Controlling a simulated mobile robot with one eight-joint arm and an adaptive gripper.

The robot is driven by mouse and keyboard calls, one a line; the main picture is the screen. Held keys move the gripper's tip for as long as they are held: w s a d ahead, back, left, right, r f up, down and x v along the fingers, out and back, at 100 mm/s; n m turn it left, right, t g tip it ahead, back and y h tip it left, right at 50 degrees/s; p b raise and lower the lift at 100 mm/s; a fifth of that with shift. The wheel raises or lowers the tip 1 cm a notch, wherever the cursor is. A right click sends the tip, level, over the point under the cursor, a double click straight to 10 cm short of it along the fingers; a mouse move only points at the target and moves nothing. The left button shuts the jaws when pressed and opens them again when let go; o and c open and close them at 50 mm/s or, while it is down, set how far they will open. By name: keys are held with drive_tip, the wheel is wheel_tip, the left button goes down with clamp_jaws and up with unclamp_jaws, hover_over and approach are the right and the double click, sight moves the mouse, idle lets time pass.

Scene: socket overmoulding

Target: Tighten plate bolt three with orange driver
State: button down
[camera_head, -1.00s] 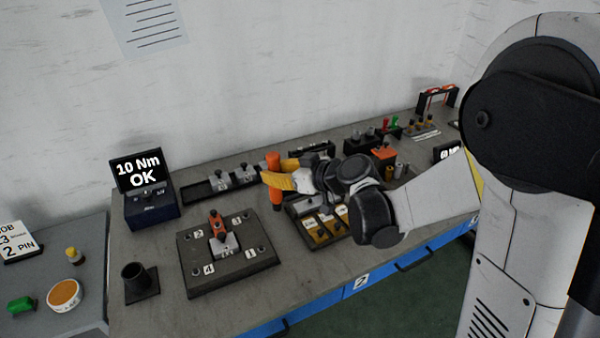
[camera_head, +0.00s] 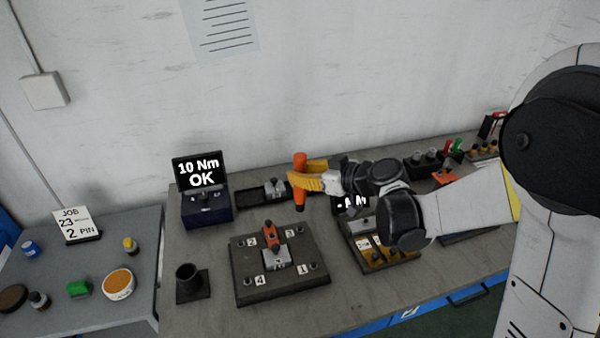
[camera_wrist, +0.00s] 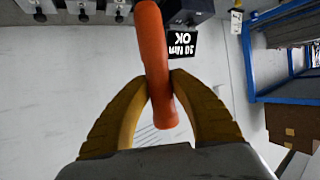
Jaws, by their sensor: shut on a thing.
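My gripper (camera_head: 305,181) has yellow fingers shut on the orange driver (camera_head: 300,162), held upright above the bench, behind and right of the plate. In the wrist view the driver (camera_wrist: 155,60) stands between the two yellow fingers (camera_wrist: 160,88). The dark plate (camera_head: 245,294) lies on the bench, with corners labelled 1 to 4 and a bolt at each. Bolt three (camera_head: 299,232) is at the plate's back right corner, near the label 3. An orange and grey part (camera_head: 273,238) sits at the plate's middle. The driver is apart from the plate.
A torque display (camera_head: 200,172) reading "10 Nm OK" stands at the back left. A black cup holder (camera_head: 190,284) is left of the plate. A tray with yellow compartments (camera_head: 375,258) lies to the right, under my arm. A side table (camera_head: 60,300) holds a job card and small items.

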sight(305, 199)
drive_tip(key=shift+f+b, duration=2.95)
drive_tip(key=shift+f, duration=0.5)
drive_tip(key=shift+f+b, duration=1.25)
drive_tip(key=shift+b, duration=0.1)
idle(1.5)
drive_tip(key=shift+r, duration=0.15)
drive_tip(key=shift+r+p, duration=1.85)
drive_tip(key=shift+r, duration=0.55)
